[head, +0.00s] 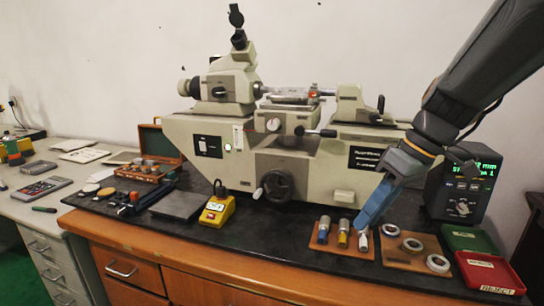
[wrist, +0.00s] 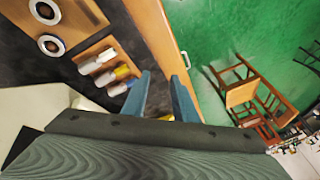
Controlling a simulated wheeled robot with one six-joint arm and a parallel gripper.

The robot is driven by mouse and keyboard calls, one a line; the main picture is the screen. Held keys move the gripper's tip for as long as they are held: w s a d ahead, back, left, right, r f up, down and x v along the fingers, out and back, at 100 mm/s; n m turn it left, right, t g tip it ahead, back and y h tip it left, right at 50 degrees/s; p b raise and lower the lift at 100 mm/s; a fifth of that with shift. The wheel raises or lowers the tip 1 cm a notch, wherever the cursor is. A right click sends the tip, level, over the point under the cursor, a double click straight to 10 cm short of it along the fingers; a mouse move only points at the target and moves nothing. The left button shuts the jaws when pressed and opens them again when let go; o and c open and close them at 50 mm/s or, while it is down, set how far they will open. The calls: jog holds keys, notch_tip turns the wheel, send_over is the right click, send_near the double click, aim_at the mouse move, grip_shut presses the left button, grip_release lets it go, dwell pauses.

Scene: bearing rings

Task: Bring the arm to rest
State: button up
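My gripper (head: 362,222) is at the right of the bench in the head view, its blue fingers pointing down and left. In the wrist view its two fingers (wrist: 166,88) stand apart with nothing held between them. In the head view the fingertips overlap the right side of a small wooden board (head: 329,250) with a blue, a yellow and a white-topped plug (head: 363,243). I cannot tell the exact height above it. In the wrist view the plugs (wrist: 98,62) lie left of the fingers, apart from them.
A ring board (head: 405,262) with three rings stands right of the plugs. Beyond are a green tray (head: 470,238), a red reject tray (head: 492,273) and a digital readout (head: 462,190). A large measuring machine (head: 290,150) stands behind. Chairs (wrist: 245,95) show on the green floor.

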jog(key=s+f+m+h, duration=0.1)
jog(key=s+f+m, duration=0.1)
jog(key=s+f, duration=0.1)
jog(key=s+f+m+h, duration=0.2)
jog(key=s+f+m, duration=0.1)
jog(key=f, duration=0.3)
jog(key=s+f+m+g+h, duration=0.1)
jog(key=s+f+m, duration=0.1)
jog(key=f, duration=0.3)
jog(key=shift+s+a+f+m+h, duration=0.25)
jog(key=shift+s+m+h, duration=0.05)
jog(key=shift+s, duration=0.35)
jog(key=shift+o, duration=0.7)
